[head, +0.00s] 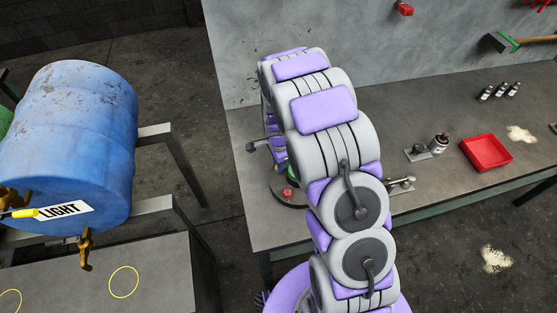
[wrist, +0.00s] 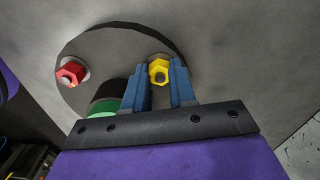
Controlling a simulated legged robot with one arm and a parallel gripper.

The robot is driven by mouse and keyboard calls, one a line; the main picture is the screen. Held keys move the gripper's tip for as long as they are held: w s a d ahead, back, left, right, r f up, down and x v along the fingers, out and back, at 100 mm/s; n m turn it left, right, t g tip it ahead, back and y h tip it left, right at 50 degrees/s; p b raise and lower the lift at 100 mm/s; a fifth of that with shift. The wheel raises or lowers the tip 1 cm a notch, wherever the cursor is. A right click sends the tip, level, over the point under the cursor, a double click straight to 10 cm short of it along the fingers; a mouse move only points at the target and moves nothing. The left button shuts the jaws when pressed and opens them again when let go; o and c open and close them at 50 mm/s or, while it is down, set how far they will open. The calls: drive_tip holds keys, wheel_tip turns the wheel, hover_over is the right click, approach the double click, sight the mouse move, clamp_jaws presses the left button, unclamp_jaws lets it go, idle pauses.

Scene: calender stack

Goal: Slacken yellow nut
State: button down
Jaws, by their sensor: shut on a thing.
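The yellow nut (wrist: 159,71) sits on a dark round plate (wrist: 110,42) in the wrist view. My gripper (wrist: 160,80) has its two blue fingers on either side of the nut, shut on it. A red nut (wrist: 71,73) is on the same plate to the left. A green and black part (wrist: 104,100) stands between them, partly hidden by my left finger. In the head view my arm covers most of the plate; the red nut (head: 288,192) shows at its edge, and my gripper is mostly hidden there.
A blue barrel (head: 75,130) with a LIGHT tag lies on a rack at left. A hammer (head: 500,41) hangs on the wall.

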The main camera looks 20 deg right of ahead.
drive_tip(key=n+p, duration=0.1)
drive_tip(key=n, duration=0.3)
drive_tip(key=shift+r+n, duration=0.1)
drive_tip(key=shift+n, duration=0.3)
drive_tip(key=n+p, duration=0.1)
drive_tip(key=n, duration=0.4)
drive_tip(key=n+p, duration=0.1)
drive_tip(key=n, duration=0.4)
drive_tip(key=shift+w+n, duration=0.1)
drive_tip(key=shift+n, duration=0.3)
drive_tip(key=n+p, duration=0.1)
drive_tip(key=n, duration=0.3)
drive_tip(key=shift+w+n, duration=0.1)
drive_tip(key=shift+n, duration=0.2)
drive_tip(key=c, duration=1)
unclamp_jaws()
drive_tip(key=shift+o, duration=0.4)
